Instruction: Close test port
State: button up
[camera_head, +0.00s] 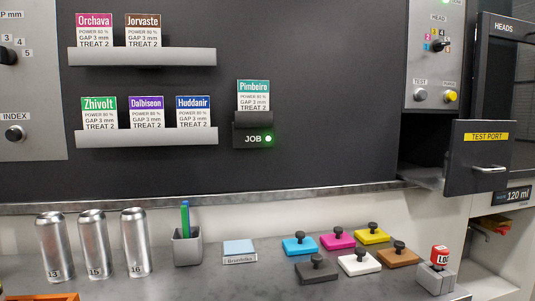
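The test port door (472,172) is at the right in the head view. It is a dark panel with a yellow TEST PORT label (486,137) and a metal bar handle (490,169). The panel stands out from the machine front, and a dark opening (420,155) shows to its left, so the port is open. Part of the opening is hidden behind the panel. My gripper is not in view.
Three silver cans (93,244), a pen cup (187,246) and colored pads with knobs (338,240) stand on the counter (215,284). A LOT stamp (438,268) sits below the port.

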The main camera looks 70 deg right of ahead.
aim_at(478, 159)
jog(key=k+l, duration=0.1)
jog(key=k, duration=0.5)
jog(key=k+l+z, duration=0.1)
jog(key=k, duration=0.45)
